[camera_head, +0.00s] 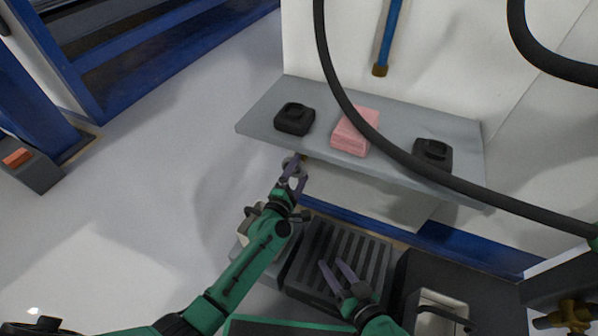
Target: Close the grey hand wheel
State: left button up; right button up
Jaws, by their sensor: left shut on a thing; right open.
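The grey hand wheel (288,163) appears as a small grey round shape at the fingertips of my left gripper, just below the front edge of the grey shelf. The fingers and wrist cover part of it, so how far it is turned cannot be told. My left gripper (294,171) is shut on it, its arm reaching up from the lower left. My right gripper (337,270) is lower and to the right, open and empty above a dark ribbed panel. Its fingers point up and to the left, well apart from the wheel.
The grey shelf (262,119) carries two black devices (294,119) (432,154) and a pink block (354,131). A thick black hose (352,112) hangs across its front. The dark ribbed panel (347,251) lies below. A brass-coloured valve (571,315) is at lower right. Open floor lies left.

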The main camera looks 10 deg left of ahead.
pick_arm(q)
jog(key=shift+f, duration=0.1)
jog(key=o, duration=1)
